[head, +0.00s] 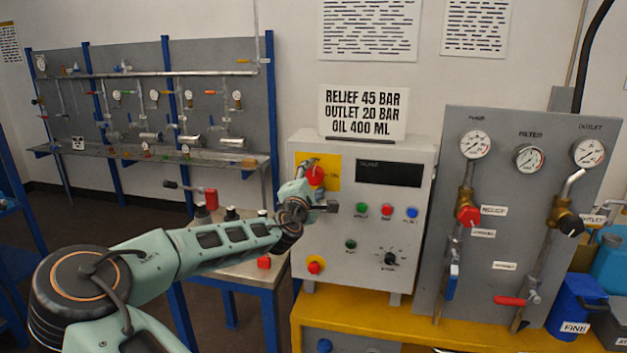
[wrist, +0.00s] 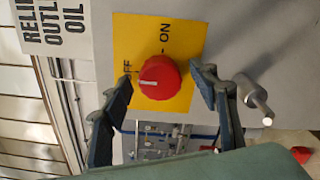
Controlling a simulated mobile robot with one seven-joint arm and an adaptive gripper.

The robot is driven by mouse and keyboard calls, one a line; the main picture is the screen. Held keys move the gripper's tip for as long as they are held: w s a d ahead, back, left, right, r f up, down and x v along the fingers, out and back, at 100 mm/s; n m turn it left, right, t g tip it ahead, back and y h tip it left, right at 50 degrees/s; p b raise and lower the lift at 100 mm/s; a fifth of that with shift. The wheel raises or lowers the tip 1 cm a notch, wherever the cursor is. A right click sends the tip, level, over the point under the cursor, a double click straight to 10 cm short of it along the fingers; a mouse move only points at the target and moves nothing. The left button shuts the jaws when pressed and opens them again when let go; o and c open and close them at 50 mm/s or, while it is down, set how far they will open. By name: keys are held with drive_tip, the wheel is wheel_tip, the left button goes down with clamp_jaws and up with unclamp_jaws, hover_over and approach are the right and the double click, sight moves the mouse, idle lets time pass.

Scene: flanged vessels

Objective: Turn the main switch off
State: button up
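The main switch is a red round knob (wrist: 160,77) on a yellow plate (wrist: 185,28) with OFF and ON lettering. The knob's white mark points left in the wrist view, toward the OFF side. A finger partly covers the OFF lettering. My gripper (wrist: 163,80) is open, with one finger on each side of the knob and a visible gap on both sides. In the head view, the knob (head: 315,175) shows at the upper left of the grey control box (head: 330,238), with my gripper (head: 312,190) in front of the plate.
Below the plate are coloured buttons (head: 386,211), a black selector (head: 391,259) and a red stop button (head: 314,267) on yellow. A grey gauge panel (head: 500,170) with valves stands to the right. A small bench (head: 235,268) with a red-handled tool stands left.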

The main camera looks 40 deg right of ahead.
drive_tip(key=shift+a, duration=0.1)
drive_tip(key=v, duration=1.2)
idle(0.4)
